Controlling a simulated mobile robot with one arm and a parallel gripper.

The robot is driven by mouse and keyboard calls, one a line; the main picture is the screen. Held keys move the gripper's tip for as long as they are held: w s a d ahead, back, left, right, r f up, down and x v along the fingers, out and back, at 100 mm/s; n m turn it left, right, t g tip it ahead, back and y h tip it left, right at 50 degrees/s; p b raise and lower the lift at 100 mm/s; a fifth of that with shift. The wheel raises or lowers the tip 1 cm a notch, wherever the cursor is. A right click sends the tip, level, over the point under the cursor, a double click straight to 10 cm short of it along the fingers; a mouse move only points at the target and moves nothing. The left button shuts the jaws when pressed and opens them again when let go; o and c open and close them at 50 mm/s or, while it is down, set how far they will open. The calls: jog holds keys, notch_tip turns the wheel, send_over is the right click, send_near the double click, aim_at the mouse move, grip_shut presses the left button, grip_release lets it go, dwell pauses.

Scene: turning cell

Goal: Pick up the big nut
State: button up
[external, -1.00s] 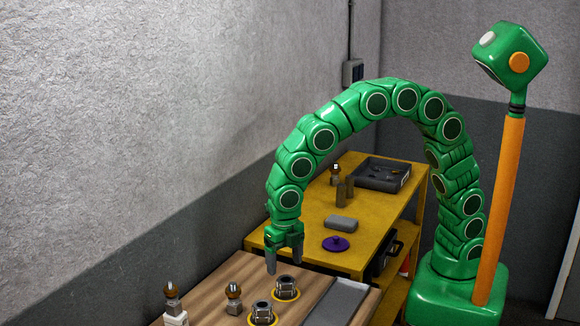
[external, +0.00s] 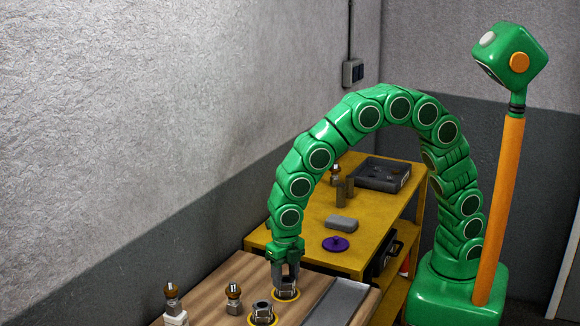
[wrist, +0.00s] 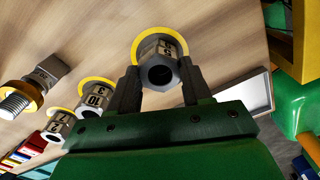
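My gripper (external: 287,276) points down over the nut on the far yellow ring (external: 286,296). This grey hexagonal nut (wrist: 160,68) stands upright between my two fingers (wrist: 160,88) in the wrist view, with its dark bore facing the camera. It looks largest there, but it is also closest; its label is partly hidden. The fingers are close beside its sides; I cannot tell whether they press on it. A second nut (external: 262,310), marked 10 in the wrist view (wrist: 97,98), stands on its own yellow ring. A third, smaller-looking nut (wrist: 57,127) shows further left.
Two bolt-like pieces with brown tops (external: 234,296) (external: 172,298) stand to the left on the wooden bench (external: 215,288). A grey plate (external: 340,298) lies to the right. The yellow table (external: 300,222) behind holds a purple lid (external: 335,244), a grey block (external: 341,223) and a dark tray (external: 383,173).

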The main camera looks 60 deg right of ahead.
aim_at(285, 279)
jog(key=c, duration=0.5)
jog(key=shift+c, duration=0.2)
jog(key=shift+r, duration=0.45)
notch_tip(285, 279, up, 2)
jog(key=shift+r, duration=0.1)
jog(key=s+d+r, duration=0.9)
jog(key=s+r, duration=0.1)
jog(key=shift+s, duration=0.35)
